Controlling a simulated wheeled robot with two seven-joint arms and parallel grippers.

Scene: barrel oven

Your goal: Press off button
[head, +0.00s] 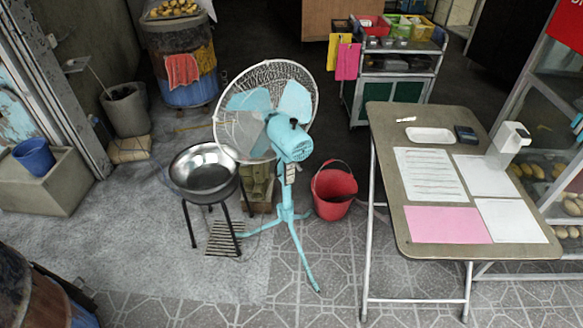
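No button marked off can be made out at this size. A teal pedestal fan (291,145) stands on its tripod legs in the middle of the view, its round wire cage facing left and away. A small control box (287,172) sits on its post below the motor; any buttons on it are too small to tell. A white device (511,138) and a small dark box (466,134) are at the far right of the folding table. Neither of my grippers is in view.
The folding table (385,130) at the right holds papers and a white tray (430,135). A metal bowl on a stand (204,172) and a red bucket (334,190) flank the fan. A barrel (35,290) is at lower left. Tiled floor in front is clear.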

